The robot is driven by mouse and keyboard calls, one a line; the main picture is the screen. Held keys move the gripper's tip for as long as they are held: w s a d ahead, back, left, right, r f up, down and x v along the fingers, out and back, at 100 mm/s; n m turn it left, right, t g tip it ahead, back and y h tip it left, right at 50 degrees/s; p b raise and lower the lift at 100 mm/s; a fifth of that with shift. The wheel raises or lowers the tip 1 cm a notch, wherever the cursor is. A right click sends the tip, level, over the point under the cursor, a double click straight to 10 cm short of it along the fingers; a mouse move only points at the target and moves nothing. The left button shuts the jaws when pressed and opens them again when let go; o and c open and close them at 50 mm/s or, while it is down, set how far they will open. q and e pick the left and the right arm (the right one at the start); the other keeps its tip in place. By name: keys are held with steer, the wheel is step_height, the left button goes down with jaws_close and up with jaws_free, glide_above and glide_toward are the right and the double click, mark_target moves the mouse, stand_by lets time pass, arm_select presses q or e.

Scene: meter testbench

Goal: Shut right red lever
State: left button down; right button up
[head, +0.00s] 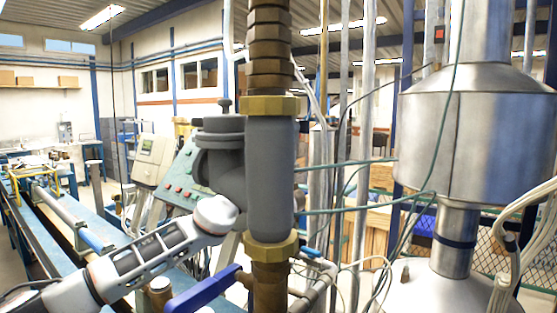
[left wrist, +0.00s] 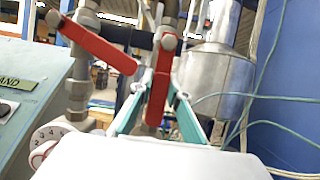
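In the left wrist view the right red lever (left wrist: 161,75) hangs almost straight down from its pivot on a grey pipe. The left red lever (left wrist: 100,45) slants down to the right from its own valve. My left gripper (left wrist: 158,92) is open, with one teal-lined finger on each side of the right red lever's lower part. I cannot tell whether either finger touches it. In the head view my left arm comes in from the lower left, and its gripper is hidden behind the large grey pipe fitting (head: 270,180). Neither red lever shows there. My right gripper is not in view.
A blue lever (head: 205,288) stands low in front of the brass pipe in the head view. A green control panel (head: 180,180) is behind my left arm. A big metal vessel (head: 470,140) and thin green cables are at right. A white numbered dial (left wrist: 50,135) is near the gripper.

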arm_select(q)
steer(key=shift+s+d+r+n+t+y, duration=0.15)
steer(key=shift+s+d+n+t+y, duration=0.35)
steer(key=shift+n, duration=0.9)
steer(key=shift+s+d+r+n+t+y, duration=0.1)
steer(key=shift+d+n+y, duration=0.15)
steer(key=shift+n+y, duration=0.9)
steer(key=shift+s+d+r+n+t+y, duration=0.15)
steer(key=shift+s+d+n+t+y, duration=0.15)
steer(key=shift+n, duration=1.35)
steer(key=c, duration=2.2)
jaws_free()
